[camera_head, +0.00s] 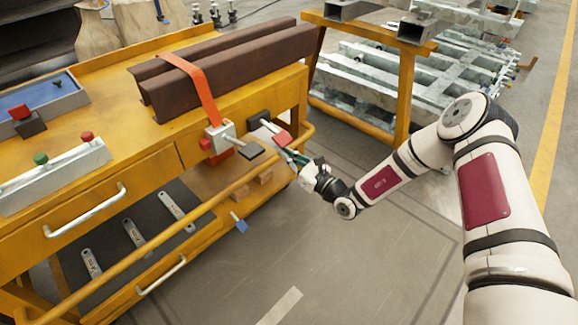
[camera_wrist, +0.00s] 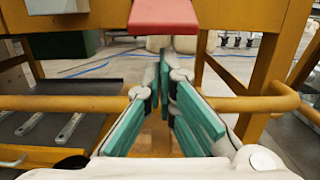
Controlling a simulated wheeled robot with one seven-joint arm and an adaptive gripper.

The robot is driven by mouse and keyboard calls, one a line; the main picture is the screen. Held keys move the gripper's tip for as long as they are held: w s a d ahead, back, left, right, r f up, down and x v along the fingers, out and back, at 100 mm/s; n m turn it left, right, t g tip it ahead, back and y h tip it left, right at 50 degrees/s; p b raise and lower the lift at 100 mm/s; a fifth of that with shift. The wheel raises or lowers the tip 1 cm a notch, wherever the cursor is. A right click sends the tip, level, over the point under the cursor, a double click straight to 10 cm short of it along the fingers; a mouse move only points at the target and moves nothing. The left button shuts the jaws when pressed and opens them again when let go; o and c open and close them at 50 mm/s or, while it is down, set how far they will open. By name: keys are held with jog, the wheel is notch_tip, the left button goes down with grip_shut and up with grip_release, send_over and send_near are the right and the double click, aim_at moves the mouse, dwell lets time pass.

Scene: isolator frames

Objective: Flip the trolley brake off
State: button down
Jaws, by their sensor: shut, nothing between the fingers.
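The trolley (camera_head: 160,170) is a yellow cart on the left in the head view. A lever with a red end (camera_head: 282,138) juts out from a dark mount (camera_head: 259,118) on its near corner; it looks like the brake, though no label shows. In the wrist view a red pad (camera_wrist: 165,15), apparently this lever's end, fills the top middle. My gripper (camera_head: 291,156) is shut and empty just below and beside the red end. Its teal fingers come together in the wrist view (camera_wrist: 165,65), below the pad; I cannot tell whether they touch it.
A second lever with a dark pad (camera_head: 250,150) sticks out beside the red one, by a grey block (camera_head: 219,135) under an orange strap (camera_head: 200,85). A yellow rail (camera_head: 160,238) runs along the trolley's front. Open floor (camera_head: 330,265) lies in front.

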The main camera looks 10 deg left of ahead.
aim_at(279, 134)
jog(key=shift+s+d+r, duration=0.2)
jog(key=shift+s+r, duration=0.05)
jog(key=shift+r, duration=0.4)
jog(key=r+g+h+p, duration=0.1)
jog(key=p, duration=0.3)
jog(key=r+h+p, duration=0.1)
jog(key=r+p, duration=0.1)
jog(key=p, duration=0.3)
jog(key=d+r+g+h+p, duration=0.1)
jog(key=r+p, duration=0.1)
jog(key=p, duration=0.2)
jog(key=shift+s+r+g+p, duration=0.2)
jog(key=shift+s+g+p, duration=0.1)
jog(key=shift+s, duration=0.1)
jog(key=shift+r+p, duration=0.3)
jog(key=shift+p, duration=0.15)
jog(key=shift+w+r, duration=0.1)
